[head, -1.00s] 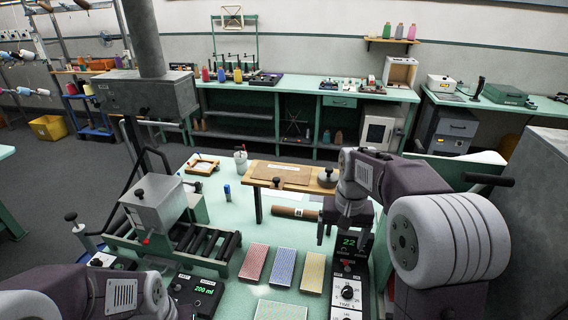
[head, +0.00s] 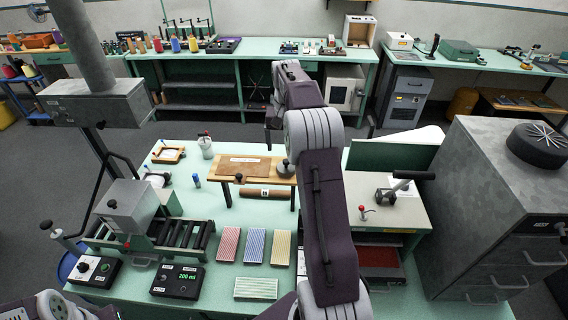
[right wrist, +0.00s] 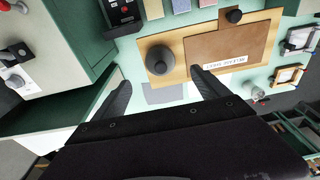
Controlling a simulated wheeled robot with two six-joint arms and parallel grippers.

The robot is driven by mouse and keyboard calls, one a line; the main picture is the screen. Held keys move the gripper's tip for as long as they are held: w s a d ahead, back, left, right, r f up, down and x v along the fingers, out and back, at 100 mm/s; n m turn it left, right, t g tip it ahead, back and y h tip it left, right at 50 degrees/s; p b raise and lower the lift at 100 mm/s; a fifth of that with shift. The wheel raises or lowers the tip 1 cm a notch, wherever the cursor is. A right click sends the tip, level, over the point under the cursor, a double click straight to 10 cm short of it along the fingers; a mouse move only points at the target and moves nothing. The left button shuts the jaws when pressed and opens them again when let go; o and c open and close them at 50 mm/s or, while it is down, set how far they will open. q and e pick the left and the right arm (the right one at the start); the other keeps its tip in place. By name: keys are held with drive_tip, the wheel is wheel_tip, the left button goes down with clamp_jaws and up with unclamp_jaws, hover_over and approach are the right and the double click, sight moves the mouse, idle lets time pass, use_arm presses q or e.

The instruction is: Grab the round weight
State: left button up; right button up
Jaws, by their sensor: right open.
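The round weight (head: 284,168) is a dark grey disc with a knob. It sits at the right end of a wooden board (head: 225,160) that carries a brown sheet (head: 250,166). In the right wrist view the weight (right wrist: 160,59) shows from above, ahead of the fingertips and between their lines. My right gripper (head: 272,128) is open and empty, raised above and beyond the board in the head view; it also shows in the right wrist view (right wrist: 160,82). My left forearm shows at the bottom left of the head view, but its gripper is out of view.
A small black knob (head: 239,178) stands on the board's front edge. A brown roll (head: 262,193) lies under the board. Red, blue and yellow patterned blocks (head: 255,246) lie in front. A grey cabinet (head: 490,215) stands at the right.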

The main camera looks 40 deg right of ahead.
sight(286, 160)
wheel_tip(286, 160, down, 3)
drive_tip(key=shift+w+f+p, duration=0.15)
drive_tip(key=shift+p, duration=0.45)
drive_tip(key=shift+w+f, duration=0.1)
drive_tip(key=shift+f, duration=0.15)
drive_tip(key=f+p, duration=0.2)
drive_tip(key=shift+w+d+f+p, duration=0.1)
drive_tip(key=shift+d+f+p, duration=0.05)
drive_tip(key=shift+d+p, duration=0.15)
wheel_tip(286, 160, down, 3)
drive_tip(key=shift+w+d+r, duration=0.1)
drive_tip(key=shift+w+r, duration=0.05)
drive_tip(key=shift+r, duration=0.05)
drive_tip(key=shift+w+f, duration=0.1)
drive_tip(key=shift+f, duration=0.15)
drive_tip(key=shift+r, duration=0.1)
drive_tip(key=c, duration=1.7)
clamp_jaws()
